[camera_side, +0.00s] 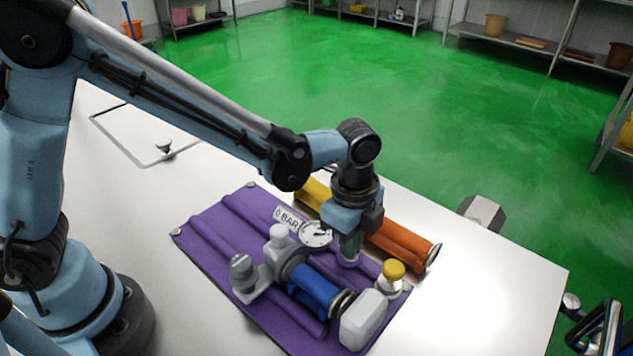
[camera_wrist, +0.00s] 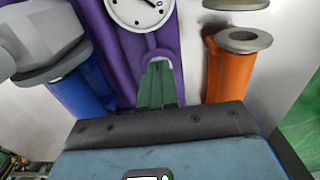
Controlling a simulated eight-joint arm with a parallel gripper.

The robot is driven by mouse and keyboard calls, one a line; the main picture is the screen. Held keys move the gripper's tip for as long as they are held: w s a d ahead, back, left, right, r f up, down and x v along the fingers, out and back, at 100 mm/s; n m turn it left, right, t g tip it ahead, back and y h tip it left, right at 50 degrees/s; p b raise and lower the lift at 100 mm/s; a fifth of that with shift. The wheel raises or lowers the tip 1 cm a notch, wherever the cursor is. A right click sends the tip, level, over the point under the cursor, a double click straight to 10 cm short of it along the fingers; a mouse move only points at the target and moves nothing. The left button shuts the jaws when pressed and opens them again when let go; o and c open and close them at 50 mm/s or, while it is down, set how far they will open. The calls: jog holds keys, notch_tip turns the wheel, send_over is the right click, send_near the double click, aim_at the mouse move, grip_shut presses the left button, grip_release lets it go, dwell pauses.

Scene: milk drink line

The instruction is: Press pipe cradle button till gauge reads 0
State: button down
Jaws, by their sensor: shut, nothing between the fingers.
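The purple pipe cradle (camera_side: 205,225) lies on the white table. A round white gauge (camera_side: 316,234) with a dark needle stands on it, beside a "0 BAR" sign (camera_side: 287,218); its numbers are too small to read. The gauge is cut off at the top of the wrist view (camera_wrist: 140,8). My gripper (camera_side: 348,258) points down, shut and empty, just right of the gauge and low over the cradle.
A blue pipe (camera_side: 317,288) with grey fittings lies left of my gripper. An orange pipe (camera_side: 400,246) and a yellow pipe (camera_side: 314,194) lie behind. A yellow-capped white part (camera_side: 393,271) and a pale block (camera_side: 363,318) stand at front right.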

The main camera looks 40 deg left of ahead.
notch_tip(320, 180, up, 14)
jog(key=shift+a, duration=0.2)
dwell(0.4)
dwell(0.5)
jog(key=s+a+f+n+t, duration=0.1)
jog(key=s+a+n+t, duration=0.2)
jog(key=a+n, duration=0.6)
jog(key=s+a+f+n+t, duration=0.1)
jog(key=s+a+n+t, duration=0.3)
jog(key=a+n, duration=0.5)
jog(key=shift+a+f, duration=0.4)
jog(key=shift+a, duration=0.3)
